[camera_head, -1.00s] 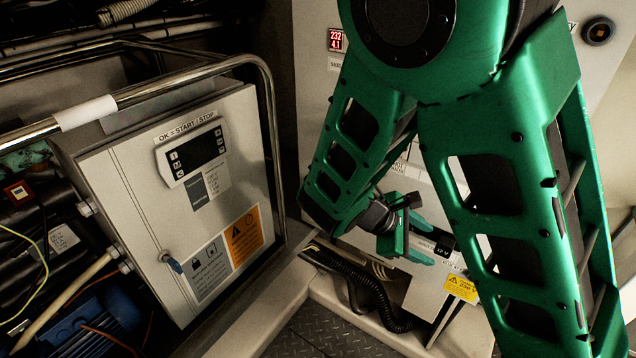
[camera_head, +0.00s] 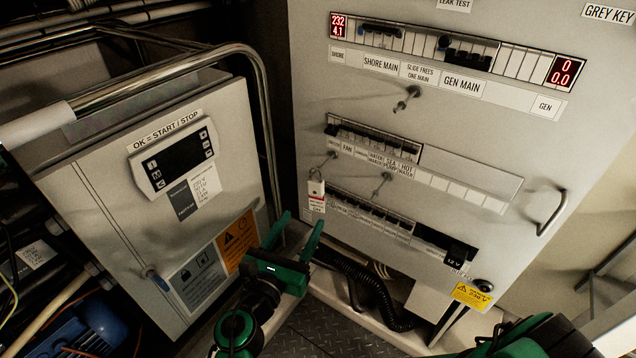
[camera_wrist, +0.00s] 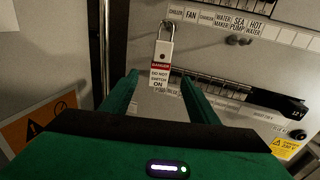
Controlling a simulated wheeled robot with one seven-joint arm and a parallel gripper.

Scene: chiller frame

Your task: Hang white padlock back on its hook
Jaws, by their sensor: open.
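The white padlock (camera_head: 316,188) hangs by its shackle from a hook (camera_head: 331,156) on the panel, below the FAN label. A red and white "DANGER DO NOT SWITCH ON" tag (camera_head: 316,204) shows at its lower part. In the wrist view the padlock (camera_wrist: 162,54) is ahead, between and beyond the fingertips. My gripper (camera_head: 303,226) is open and empty, below and a little left of the padlock, and apart from it; its green fingers also show in the wrist view (camera_wrist: 160,82). Another hook (camera_head: 382,184) on the panel to the right looks bare.
The grey switch panel (camera_head: 480,120) has rows of breakers and a handle (camera_head: 552,212) at right. The chiller box (camera_head: 110,215) and a metal tube frame (camera_head: 262,110) stand close at left. A black corrugated hose (camera_head: 375,300) runs along the floor below.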

